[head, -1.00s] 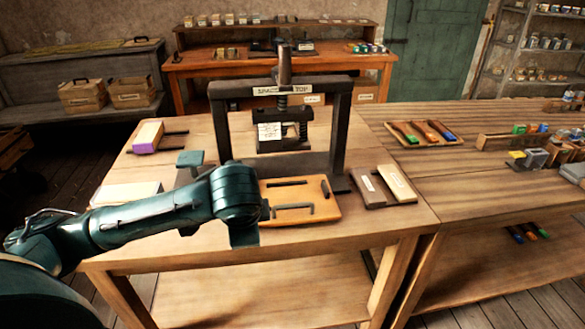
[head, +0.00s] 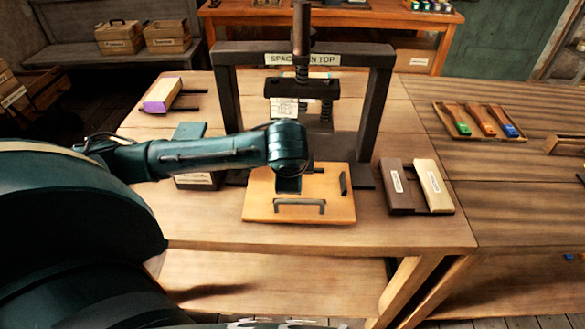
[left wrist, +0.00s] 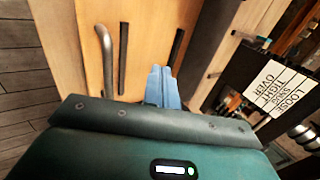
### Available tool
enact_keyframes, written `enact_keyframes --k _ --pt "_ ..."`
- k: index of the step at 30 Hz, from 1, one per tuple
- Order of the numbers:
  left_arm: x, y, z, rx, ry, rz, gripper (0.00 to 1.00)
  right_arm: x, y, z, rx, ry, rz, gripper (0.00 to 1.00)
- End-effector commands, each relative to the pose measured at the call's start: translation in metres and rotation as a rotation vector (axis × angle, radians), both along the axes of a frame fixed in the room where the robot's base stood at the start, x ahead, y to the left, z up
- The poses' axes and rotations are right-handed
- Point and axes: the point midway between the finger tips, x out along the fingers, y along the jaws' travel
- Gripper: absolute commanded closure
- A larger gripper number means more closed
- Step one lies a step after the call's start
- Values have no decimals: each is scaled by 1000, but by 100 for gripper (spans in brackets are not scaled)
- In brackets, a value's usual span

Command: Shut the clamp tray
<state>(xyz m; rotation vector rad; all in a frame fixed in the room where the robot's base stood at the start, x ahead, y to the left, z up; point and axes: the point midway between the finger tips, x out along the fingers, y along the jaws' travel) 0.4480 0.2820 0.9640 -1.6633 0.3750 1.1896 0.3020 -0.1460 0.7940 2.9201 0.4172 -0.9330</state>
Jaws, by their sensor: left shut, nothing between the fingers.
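The clamp tray (head: 260,208) is a light wooden board sticking out at the front of the dark press frame (head: 376,110). It has a grey bar handle (head: 300,203) near its front edge and a dark strip (head: 343,184) at its right; my arm hides part of its back. My left gripper (head: 288,186) points down over the tray, behind the handle, and is shut and empty. In the left wrist view the blue closed fingers (left wrist: 162,88) are beside the dark strips, apart from the handle (left wrist: 105,60). Whether the fingers touch the board I cannot tell. My right gripper is out of view.
A brown block and a cream block (head: 433,186) lie right of the tray. A purple-and-cream block (head: 163,95) lies at the back left. A tray of coloured-tipped tools (head: 480,121) sits on the right table. The table front is clear.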

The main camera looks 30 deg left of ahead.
Motion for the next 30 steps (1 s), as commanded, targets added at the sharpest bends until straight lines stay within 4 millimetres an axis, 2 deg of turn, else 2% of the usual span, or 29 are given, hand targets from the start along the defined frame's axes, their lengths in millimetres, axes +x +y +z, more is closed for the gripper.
enact_keyframes --k 1,5,12,26,30 --pt "5 4 -11 1 4 2 100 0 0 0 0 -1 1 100" --pt "17 11 -33 1 3 3 100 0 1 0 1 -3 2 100" --pt "42 26 -47 0 0 0 100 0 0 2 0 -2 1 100" --pt "48 29 -50 0 0 -1 100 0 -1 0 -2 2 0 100" --pt "59 36 -49 0 -1 2 100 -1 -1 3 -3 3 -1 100"
